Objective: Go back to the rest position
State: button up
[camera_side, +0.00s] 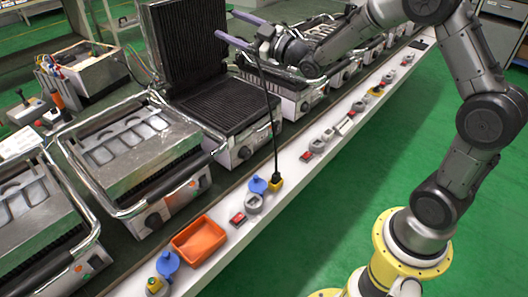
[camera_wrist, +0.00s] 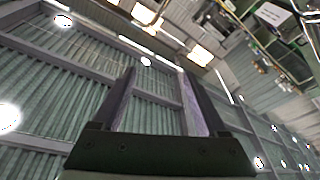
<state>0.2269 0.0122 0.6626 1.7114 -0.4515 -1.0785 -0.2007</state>
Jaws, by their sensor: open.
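My gripper (camera_side: 225,25) is in the air at the upper middle of the side view, beside the raised lid of an open contact grill (camera_side: 228,105). Its two purple fingers point left and stand apart with nothing between them. In the wrist view my gripper (camera_wrist: 155,72) is also open and empty, with the ceiling and its lamps behind it. The wrist camera faces upward and sees no grill between the fingers.
More grills stand in a row along the bench, including a closed one (camera_side: 135,150) at left. A black cable (camera_side: 270,120) runs down to a yellow-based plug (camera_side: 276,181) on the white ledge. An orange tray (camera_side: 199,240) sits on this ledge.

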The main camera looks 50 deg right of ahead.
jog(key=s+a+r+m+h, duration=0.1)
jog(key=s+a+r+h, duration=0.1)
jog(key=s+r, duration=0.5)
jog(key=s+a+r+m+g+h, duration=0.1)
jog(key=s+r+m+g+h, duration=0.15)
jog(key=s, duration=0.75)
jog(key=s+a+f+m+g, duration=0.1)
jog(key=s+f+m+g, duration=0.3)
jog(key=s+f+g, duration=0.8)
jog(key=s+f+y, duration=0.1)
jog(key=s+f, duration=0.5)
jog(key=s, duration=0.5)
jog(key=shift+a+f, duration=0.15)
jog(key=shift+f, duration=0.25)
